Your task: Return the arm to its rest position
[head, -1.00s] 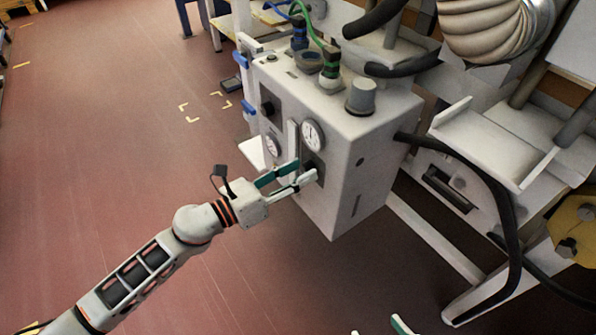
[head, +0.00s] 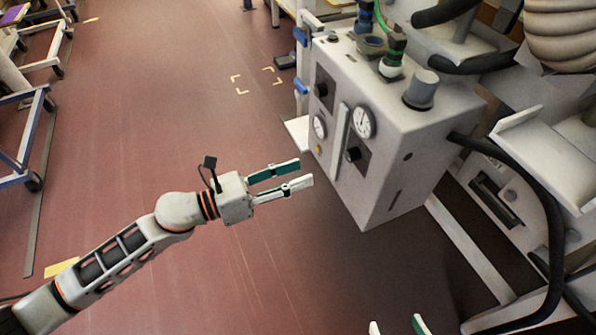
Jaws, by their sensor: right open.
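My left gripper (head: 305,172) is in the middle of the head view, in front of and to the left of the control box (head: 405,135). Its two fingers, one with a green pad facing up, stand apart with nothing between them. They do not touch the box. My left arm reaches in from the lower left. Only the fingertips of my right gripper (head: 397,327) show at the bottom edge; they are apart, and the rest is out of view. The box's front has two round gauges, black knobs (head: 352,155) and a pale vertical bar.
Hoses and a green-collared fitting (head: 392,55) sit on top of the box. White machine framing and a black hose (head: 548,210) fill the right. Blue-framed carts (head: 35,140) stand at far left. Open red floor (head: 165,110) lies around the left arm.

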